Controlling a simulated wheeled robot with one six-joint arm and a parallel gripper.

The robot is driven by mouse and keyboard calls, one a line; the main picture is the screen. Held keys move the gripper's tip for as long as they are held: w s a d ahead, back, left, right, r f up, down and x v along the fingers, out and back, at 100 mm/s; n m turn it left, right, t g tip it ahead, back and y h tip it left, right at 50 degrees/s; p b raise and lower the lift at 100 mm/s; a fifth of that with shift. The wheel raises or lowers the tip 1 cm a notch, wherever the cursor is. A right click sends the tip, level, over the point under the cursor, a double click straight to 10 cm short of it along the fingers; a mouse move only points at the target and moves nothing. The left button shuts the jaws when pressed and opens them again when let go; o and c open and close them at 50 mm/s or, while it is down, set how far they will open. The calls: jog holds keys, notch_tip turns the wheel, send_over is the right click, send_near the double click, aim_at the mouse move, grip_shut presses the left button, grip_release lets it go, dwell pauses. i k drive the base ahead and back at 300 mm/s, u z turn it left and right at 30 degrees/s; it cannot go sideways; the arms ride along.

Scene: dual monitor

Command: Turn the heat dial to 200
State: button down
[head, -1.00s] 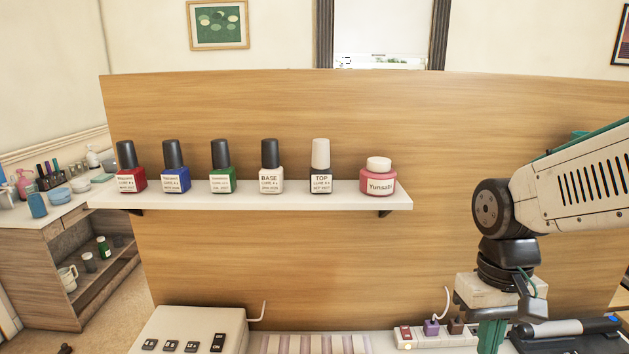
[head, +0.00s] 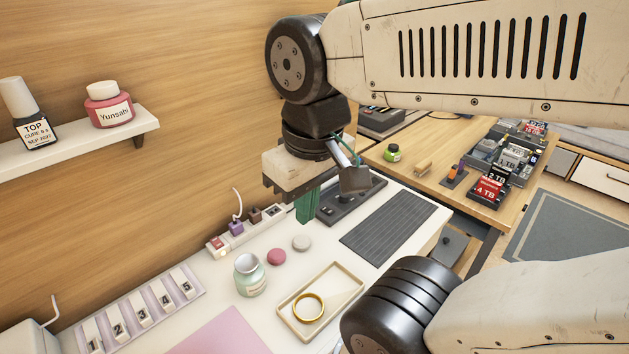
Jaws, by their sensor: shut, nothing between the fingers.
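My gripper (head: 305,213) hangs from the arm in the upper middle of the head view. Its green fingers point down and look shut, with nothing held. It is over the back part of the white table, in front of a black device (head: 330,213) that it partly covers. I cannot make out a heat dial or any number scale. Another dark device (head: 383,120) stands farther back by the wooden wall, partly hidden by my arm.
A power strip (head: 228,243) with plugs lies along the wall. A vase (head: 249,276), round pads (head: 277,257), a tray (head: 292,319) with a gold ring (head: 308,307) and a dark mat (head: 388,228) are on the white table (head: 420,262). A wooden desk (head: 405,172) holds several drives.

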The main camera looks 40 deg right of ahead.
aim_at(344, 199)
jog(key=k, duration=1.3)
jog(key=z, duration=0.9)
jog(key=i, duration=1.3)
jog(key=u, duration=0.3)
